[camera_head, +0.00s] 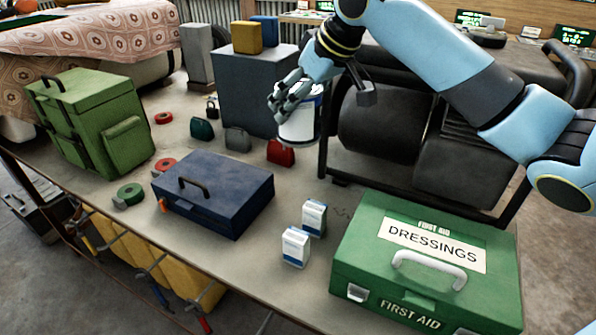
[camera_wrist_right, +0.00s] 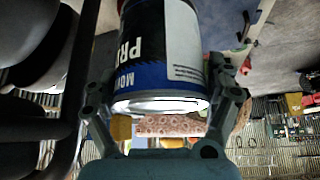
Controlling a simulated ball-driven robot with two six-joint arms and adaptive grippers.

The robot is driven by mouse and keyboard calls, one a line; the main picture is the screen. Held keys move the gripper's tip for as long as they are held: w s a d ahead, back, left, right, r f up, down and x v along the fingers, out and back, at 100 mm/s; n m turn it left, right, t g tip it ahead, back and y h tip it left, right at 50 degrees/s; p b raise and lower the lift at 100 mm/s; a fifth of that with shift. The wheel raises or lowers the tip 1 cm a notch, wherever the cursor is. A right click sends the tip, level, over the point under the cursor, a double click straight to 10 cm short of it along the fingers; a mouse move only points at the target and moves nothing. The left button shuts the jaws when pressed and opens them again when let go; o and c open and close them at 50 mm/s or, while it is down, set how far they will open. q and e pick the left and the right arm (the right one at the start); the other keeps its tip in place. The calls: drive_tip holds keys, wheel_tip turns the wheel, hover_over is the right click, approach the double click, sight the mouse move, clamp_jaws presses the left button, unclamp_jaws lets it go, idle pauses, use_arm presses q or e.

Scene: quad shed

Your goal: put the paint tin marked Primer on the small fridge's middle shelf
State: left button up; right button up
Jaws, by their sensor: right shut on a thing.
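My right gripper (camera_head: 290,96) is shut on a paint tin (camera_head: 300,124) with a white and blue label, held above the bench. In the right wrist view the tin (camera_wrist_right: 155,50) sits between the two fingers, and its upside-down label shows "PRI", the rest cut off. The tin looks about upright in the head view. A grey box-like cabinet (camera_head: 255,100) stands just behind and left of the tin. I cannot tell whether it is the small fridge; no open door or shelf shows. My left gripper is not in view.
A black machine with a tube frame (camera_head: 375,125) stands right of the tin. Bare bench shows around the cartons.

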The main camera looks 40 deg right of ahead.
wheel_tip(320, 180, down, 18)
drive_tip(key=shift+r, duration=0.25)
drive_tip(key=o, duration=1.2)
drive_tip(key=shift+f, duration=0.1)
drive_tip(key=o, duration=0.3)
